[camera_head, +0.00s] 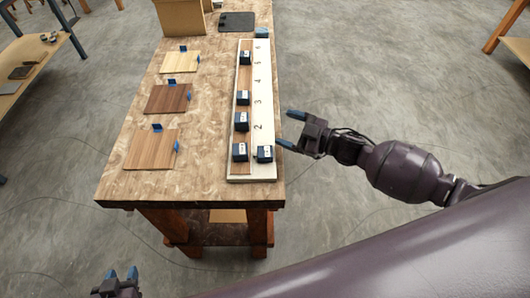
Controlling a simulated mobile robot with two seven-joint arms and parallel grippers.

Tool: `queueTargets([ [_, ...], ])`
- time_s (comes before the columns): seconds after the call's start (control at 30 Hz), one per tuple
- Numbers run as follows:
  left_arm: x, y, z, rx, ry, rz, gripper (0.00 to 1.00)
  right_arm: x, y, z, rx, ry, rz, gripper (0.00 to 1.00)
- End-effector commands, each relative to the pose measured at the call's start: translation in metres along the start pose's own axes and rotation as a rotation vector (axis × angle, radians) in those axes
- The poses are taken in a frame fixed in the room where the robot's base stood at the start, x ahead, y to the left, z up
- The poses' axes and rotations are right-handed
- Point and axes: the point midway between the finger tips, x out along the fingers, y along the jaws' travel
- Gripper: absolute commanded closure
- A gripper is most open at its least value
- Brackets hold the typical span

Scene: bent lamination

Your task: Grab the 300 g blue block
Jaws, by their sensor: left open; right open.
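Several dark blue blocks with white labels stand on a long pale board (264,80) with a wooden strip. One block (240,152) is at the near end of the strip, with another (265,153) to its right. Others (241,121), (243,97) and (245,58) stand farther along. The labels are too small to read, so I cannot tell which is the 300 g block. My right gripper (290,129) is open and empty, right of the board, its fingers pointing left towards the blocks. My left gripper (122,274) is open and empty at the bottom left, off the table's near edge.
The board lies along the right side of a workbench (215,100) and bears printed numbers. Three wooden squares with blue clips (152,149), (168,98), (180,62) lie on the left. A wooden box (180,18) and a dark pad (237,21) are at the far end.

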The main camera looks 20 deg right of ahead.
Motion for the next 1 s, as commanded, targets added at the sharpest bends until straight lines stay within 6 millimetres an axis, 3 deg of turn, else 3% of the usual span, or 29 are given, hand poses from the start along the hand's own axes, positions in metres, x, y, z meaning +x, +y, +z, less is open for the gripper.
queueTargets([
  [0.1,0.0,0.0,0.002,-0.001,-0.002,0.0,0.57,-0.007,0.005,0.002,0.02,0.043,-0.156,0.24],
  [0.4,-0.002,0.001,0.006,-0.003,-0.01,-0.001,0.57,-0.051,-0.009,0.01,0.26,0.054,-0.553,0.24],
  [0.6,-0.002,0.001,0.007,-0.004,-0.013,-0.001,0.57,-0.067,-0.011,0.012,0.337,0.025,-0.661,0.24],
  [0.77,-0.003,0.001,0.006,-0.004,-0.011,-0.001,0.57,-0.06,-0.018,0.01,0.344,0.026,-0.669,0.24],
  [1.0,-0.003,0.001,0.0,-0.004,-0.003,0.0,0.57,-0.033,-0.037,0.005,0.342,0.027,-0.667,0.24],
])
